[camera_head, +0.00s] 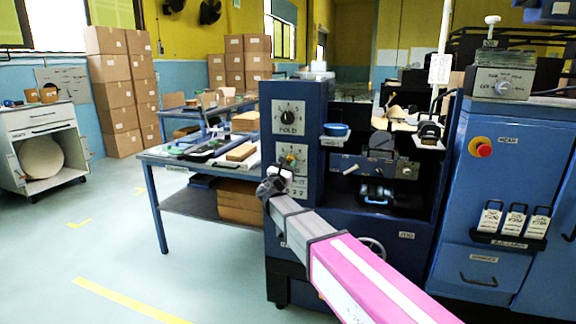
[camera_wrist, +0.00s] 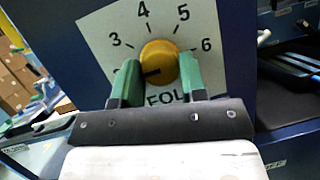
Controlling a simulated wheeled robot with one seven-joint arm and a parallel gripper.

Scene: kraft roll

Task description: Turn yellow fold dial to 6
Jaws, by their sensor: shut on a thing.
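The yellow fold dial (camera_wrist: 160,62) sits on a white plate with black numbers, and 3, 4, 5 and 6 show in the wrist view. Its dark pointer mark lies on the left side, toward the left finger and below the 3; the number there is hidden. My gripper (camera_wrist: 155,80) has its green fingers on either side of the dial, shut on it. The letters "FOL" show below, partly covered.
A black dial (camera_head: 288,116) is on the plate above. The blue machine (camera_head: 408,224) extends right of the panel. A blue worktable (camera_head: 205,162) with boxes stands left. A red stop button (camera_head: 482,148) is on the right cabinet.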

